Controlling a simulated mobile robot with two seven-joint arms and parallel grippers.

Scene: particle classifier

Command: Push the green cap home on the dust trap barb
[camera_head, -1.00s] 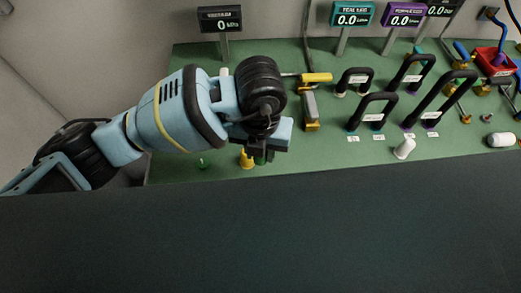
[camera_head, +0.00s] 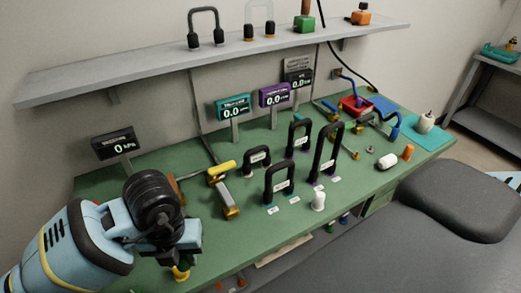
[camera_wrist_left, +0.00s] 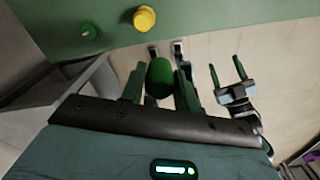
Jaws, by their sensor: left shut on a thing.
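The green cap (camera_wrist_left: 159,78) sits between the two fingers of my left gripper (camera_wrist_left: 160,84) in the left wrist view, and the fingers are shut on it. A yellow fitting (camera_wrist_left: 144,18) and a small green piece (camera_wrist_left: 88,30) stand on the bench, apart from the cap. I cannot tell which is the dust trap barb. My right gripper (camera_wrist_left: 227,75) shows in the left wrist view, its fingers apart and empty.
Displays (camera_head: 233,106) stand behind. A grey shelf (camera_head: 150,66) runs above.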

